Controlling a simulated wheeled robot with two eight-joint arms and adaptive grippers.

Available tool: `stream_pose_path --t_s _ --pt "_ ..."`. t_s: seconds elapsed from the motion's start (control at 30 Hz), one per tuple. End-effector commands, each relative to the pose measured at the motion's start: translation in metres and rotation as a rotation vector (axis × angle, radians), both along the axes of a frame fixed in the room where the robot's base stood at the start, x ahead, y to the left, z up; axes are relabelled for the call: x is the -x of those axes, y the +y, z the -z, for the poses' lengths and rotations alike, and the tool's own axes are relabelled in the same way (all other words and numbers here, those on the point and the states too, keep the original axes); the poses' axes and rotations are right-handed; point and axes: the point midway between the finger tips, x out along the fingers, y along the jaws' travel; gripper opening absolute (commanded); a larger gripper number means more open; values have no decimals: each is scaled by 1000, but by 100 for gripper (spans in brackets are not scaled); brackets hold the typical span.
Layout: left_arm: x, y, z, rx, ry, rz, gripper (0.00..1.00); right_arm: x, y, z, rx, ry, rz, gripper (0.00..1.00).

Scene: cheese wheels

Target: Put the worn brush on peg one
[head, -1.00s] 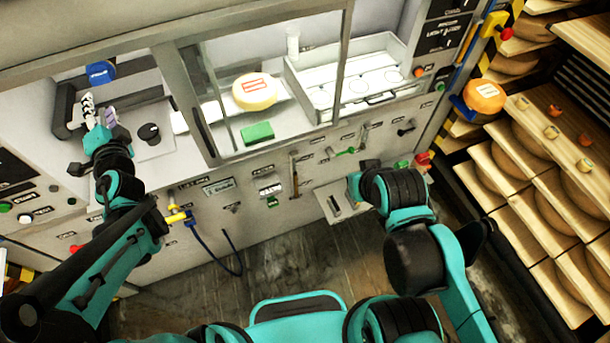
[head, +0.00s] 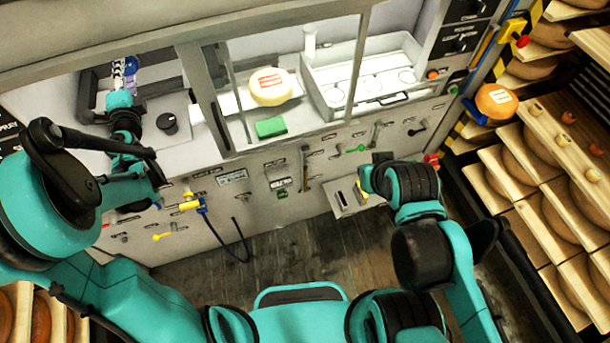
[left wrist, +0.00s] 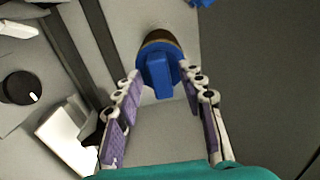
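A blue round-backed thing with a raised block handle and a brown rim (left wrist: 160,72) shows in the left wrist view. It may be the worn brush; its bristles and wear cannot be made out. My left gripper (left wrist: 160,85) is open, with its fingers on either side of the block and no clear contact. In the head view my left gripper (head: 125,72) is over the back left recess and mostly covers the blue thing. My right arm is bent at the right, and its fingers are not visible. I cannot tell which fitting is peg one.
A black knob (head: 167,123) stands close to the left gripper. A cheese wheel (head: 270,86) and a green block (head: 271,128) sit behind the framed opening. Small labelled fittings line the front panel (head: 240,200). A rack of cheeses (head: 545,165) stands at the right.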

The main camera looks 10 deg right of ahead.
Motion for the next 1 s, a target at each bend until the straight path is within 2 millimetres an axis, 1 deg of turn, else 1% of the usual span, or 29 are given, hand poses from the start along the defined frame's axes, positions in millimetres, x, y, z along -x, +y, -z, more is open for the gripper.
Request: stream_pose_path --t_s 0.17,0.83,0.87,0.9,0.97,1.0 --pt "-7 2 0 0 0 0 40 0 0 1 0 0 0 0" --pt "-7 2 -1 1 0 -1 40 0 0 4 0 0 0 0" --pt "-7 2 -1 1 0 -1 32 0 0 4 0 0 0 0" --pt "-7 2 -1 1 0 -1 21 0 0 4 0 0 0 0" --pt "-7 2 -1 1 0 -1 5 0 0 4 0 0 0 0" --pt "-7 2 -1 0 0 -1 0 0 0 4 0 0 0 0"
